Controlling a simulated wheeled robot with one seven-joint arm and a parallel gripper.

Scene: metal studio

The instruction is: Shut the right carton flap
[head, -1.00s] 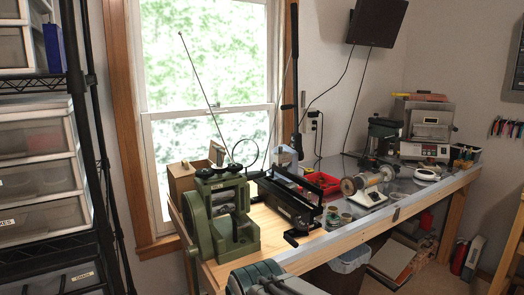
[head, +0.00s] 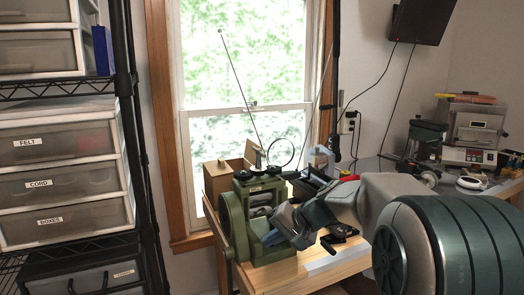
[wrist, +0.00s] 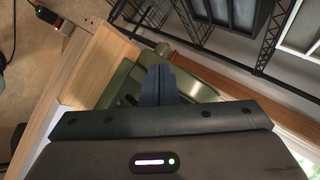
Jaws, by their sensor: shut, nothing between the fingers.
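The brown carton (head: 218,182) stands on the bench behind the green rolling mill, below the window. One flap (head: 252,152) stands raised at its right side. The mill hides the lower part of the carton. My gripper (head: 270,239) is at the front of the mill, nearer to the head camera than the carton, and points down to the left. In the wrist view my gripper (wrist: 160,75) is shut and empty, over the mill. I cannot make out the carton there for certain.
The green rolling mill (head: 236,218) stands between my gripper and the carton. A thin rod (head: 238,80) and a black cable loop rise close to the flap. A drawer rack (head: 60,170) stands at the left. The bench front (head: 340,262) has bare wood.

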